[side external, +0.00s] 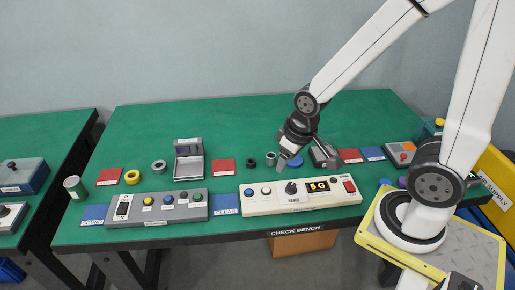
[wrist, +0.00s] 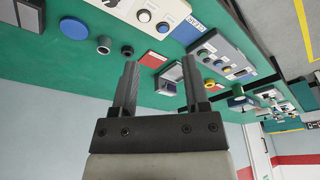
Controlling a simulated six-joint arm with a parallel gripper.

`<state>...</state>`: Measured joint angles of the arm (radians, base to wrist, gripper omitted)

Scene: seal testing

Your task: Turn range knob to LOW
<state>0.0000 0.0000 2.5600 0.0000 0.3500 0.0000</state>
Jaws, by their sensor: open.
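The range knob (side external: 291,188) is a black knob on the cream control panel (side external: 340,196), with a small label below it. Its pointer direction is too small to read. My gripper (side external: 298,158) is above the table behind the panel, apart from the knob. In the wrist view my gripper (wrist: 158,75) is open with nothing between its fingers. That view shows part of the cream panel (wrist: 165,12) at the top, with a blue and a white button; the knob is not clearly seen there.
A blue disc (wrist: 73,28) and dark rings (wrist: 104,45) lie behind the panel, near my gripper. A red mat (side external: 223,167) and an open grey case (side external: 188,160) are further left. A grey button panel (side external: 157,207) stands left of the cream one. The table's back is clear.

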